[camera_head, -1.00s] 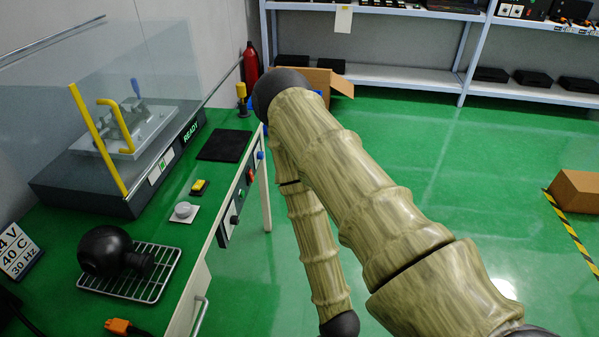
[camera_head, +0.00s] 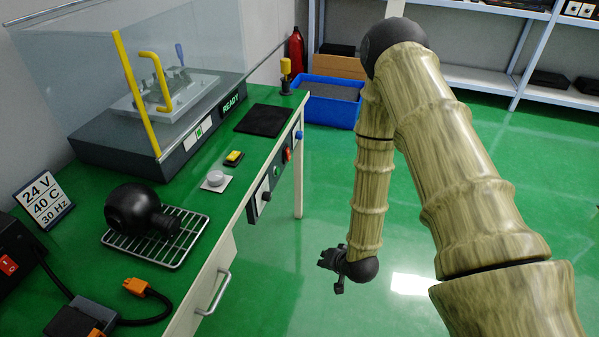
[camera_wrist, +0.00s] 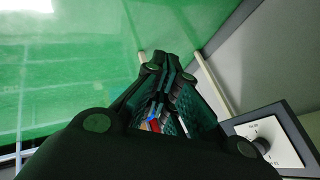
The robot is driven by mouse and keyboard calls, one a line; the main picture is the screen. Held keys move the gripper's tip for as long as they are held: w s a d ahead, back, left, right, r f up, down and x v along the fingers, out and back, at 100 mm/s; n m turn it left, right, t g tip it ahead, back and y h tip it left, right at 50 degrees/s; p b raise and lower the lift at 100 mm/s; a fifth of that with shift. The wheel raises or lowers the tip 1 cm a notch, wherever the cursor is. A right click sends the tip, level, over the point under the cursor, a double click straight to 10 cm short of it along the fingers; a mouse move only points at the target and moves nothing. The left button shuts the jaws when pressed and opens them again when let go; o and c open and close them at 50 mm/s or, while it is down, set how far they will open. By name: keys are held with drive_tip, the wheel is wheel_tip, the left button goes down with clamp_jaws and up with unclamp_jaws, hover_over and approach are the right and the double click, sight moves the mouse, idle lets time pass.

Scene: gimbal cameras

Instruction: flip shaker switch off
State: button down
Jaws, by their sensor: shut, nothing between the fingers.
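My gripper (camera_head: 335,270) hangs in the open space right of the bench, below the bench top. It also shows in the wrist view (camera_wrist: 160,62), its fingers closed together with nothing between them. A white plate with a black rotary knob (camera_head: 264,197) is on the bench's front panel. The knob plate also shows at the lower right of the wrist view (camera_wrist: 266,142), apart from my fingers. A grey machine (camera_head: 115,145) with a clear cover and a green READY display (camera_head: 233,103) stands on the bench. No label I can read marks the shaker switch.
Green, red (camera_head: 287,154) and blue (camera_head: 298,134) controls sit farther along the panel. A black flask-like object lies on a wire rack (camera_head: 195,240). A black box with a red rocker switch (camera_head: 8,265) is at far left. A blue bin (camera_head: 330,98) stands beyond the bench.

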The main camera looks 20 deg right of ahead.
sight(288, 154)
drive_tip(key=w+d+r+m+t+b, duration=0.2)
drive_tip(key=w+r+t, duration=0.1)
drive_tip(key=w, duration=0.4)
drive_tip(key=w+d+r+m+t+y+b, duration=0.1)
drive_tip(key=w+d+r+m+t+b, duration=0.1)
drive_tip(key=w+r, duration=0.4)
drive_tip(key=w+d+r+m+t+b, duration=0.3)
drive_tip(key=w+r, duration=0.1)
drive_tip(key=w, duration=0.5)
drive_tip(key=shift+w+d+r+t+y, duration=0.2)
drive_tip(key=shift+w+d+t+y, duration=0.1)
drive_tip(key=shift+w+t, duration=0.1)
drive_tip(key=shift+w, duration=0.1)
drive_tip(key=a+x, duration=0.2)
drive_tip(key=x, duration=1)
drive_tip(key=shift+a+f, duration=0.25)
drive_tip(key=shift+a, duration=0.15)
drive_tip(key=shift+w, duration=0.1)
